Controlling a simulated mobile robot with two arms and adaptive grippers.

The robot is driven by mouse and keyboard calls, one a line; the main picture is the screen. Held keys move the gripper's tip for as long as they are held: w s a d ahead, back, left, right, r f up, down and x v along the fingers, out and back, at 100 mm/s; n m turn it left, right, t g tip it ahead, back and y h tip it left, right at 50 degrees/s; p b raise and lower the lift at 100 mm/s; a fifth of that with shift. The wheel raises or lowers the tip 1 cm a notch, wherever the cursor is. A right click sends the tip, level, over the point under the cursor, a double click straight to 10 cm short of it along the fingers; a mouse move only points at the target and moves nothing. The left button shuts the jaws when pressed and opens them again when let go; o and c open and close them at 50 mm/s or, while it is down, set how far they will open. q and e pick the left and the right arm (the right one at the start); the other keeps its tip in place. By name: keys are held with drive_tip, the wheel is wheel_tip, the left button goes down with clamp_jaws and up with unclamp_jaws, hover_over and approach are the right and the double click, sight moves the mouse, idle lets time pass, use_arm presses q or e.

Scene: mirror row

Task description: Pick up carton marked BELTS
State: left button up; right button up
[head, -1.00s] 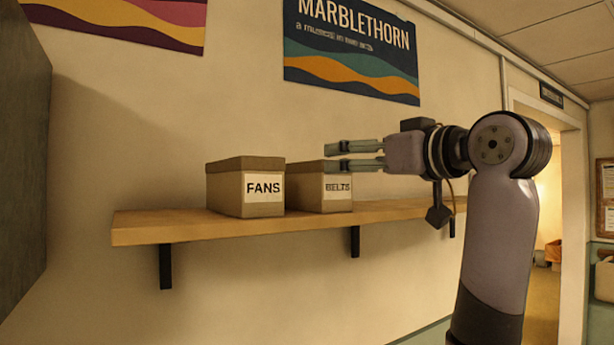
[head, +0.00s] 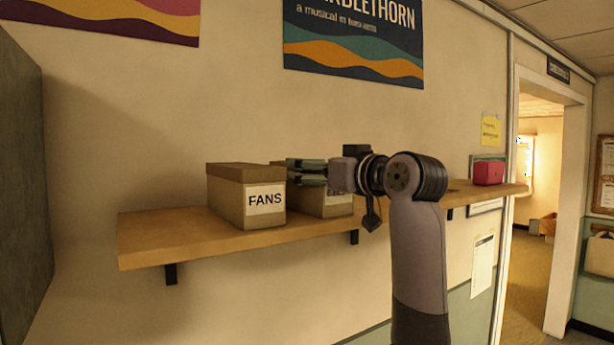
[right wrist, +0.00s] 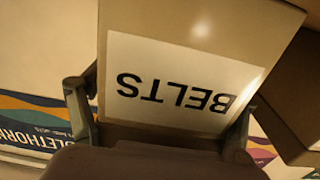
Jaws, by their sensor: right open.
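The carton marked BELTS (head: 318,208) stands on the wooden shelf (head: 180,236), just right of the carton marked FANS (head: 240,197). My right gripper (head: 307,172) covers its upper part and much of its label in the head view. In the right wrist view, the BELTS carton (right wrist: 205,18) fills the middle, with its label upside down. The open fingers show at its left and right sides there. Whether they touch it I cannot tell. My left gripper is not in view.
The FANS carton is close beside the BELTS carton, with little room between. A red box (head: 488,171) stands at the shelf's far right end. The wall with a poster (head: 353,45) is behind the shelf. A dark panel (head: 22,180) is at the left, a doorway at the right.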

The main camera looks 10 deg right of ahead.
drive_tip(key=shift+c, duration=0.4)
drive_tip(key=c, duration=1.1)
drive_tip(key=shift+c, duration=0.2)
drive_tip(key=shift+r, duration=0.15)
drive_tip(key=shift+r, duration=0.45)
wheel_tip(320, 180, up, 11)
drive_tip(key=b, duration=0.2)
drive_tip(key=shift+s+f+b, duration=0.1)
drive_tip(key=shift+b, duration=0.2)
wheel_tip(320, 180, up, 8)
drive_tip(key=shift+r+p, duration=0.1)
drive_tip(key=shift+p, duration=0.65)
drive_tip(key=shift+c, duration=0.2)
